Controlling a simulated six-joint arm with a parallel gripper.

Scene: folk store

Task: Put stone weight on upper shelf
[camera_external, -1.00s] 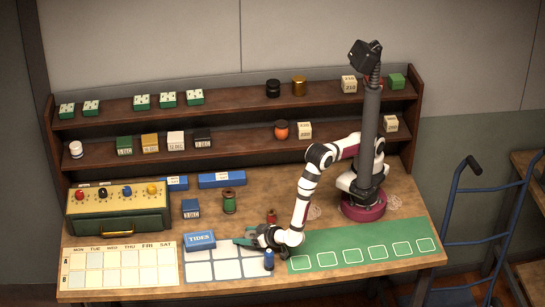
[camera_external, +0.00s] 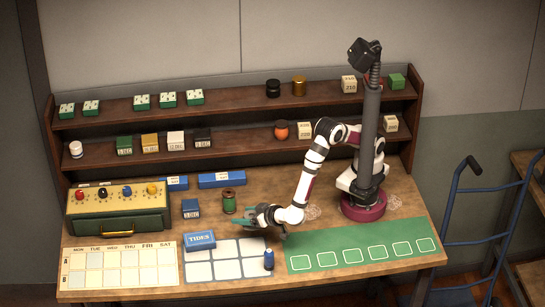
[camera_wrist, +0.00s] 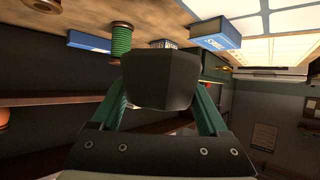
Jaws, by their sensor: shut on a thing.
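My gripper (camera_external: 245,213) is above the bench, left of my base, with its teal fingers pointing left. In the wrist view it is shut on a dark grey faceted block, the stone weight (camera_wrist: 160,78), held between the teal fingers. In the external view the weight is too small and dark to make out clearly. The upper shelf (camera_external: 235,104) runs along the back of the bench.
The lower shelf (camera_external: 235,147) holds dated blocks and an orange jar (camera_external: 282,130). A green spool (camera_external: 229,200), blue TIDES box (camera_external: 200,241) and blue bottle (camera_external: 268,259) stand on the bench. The upper shelf has free room between the green boxes and black jar.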

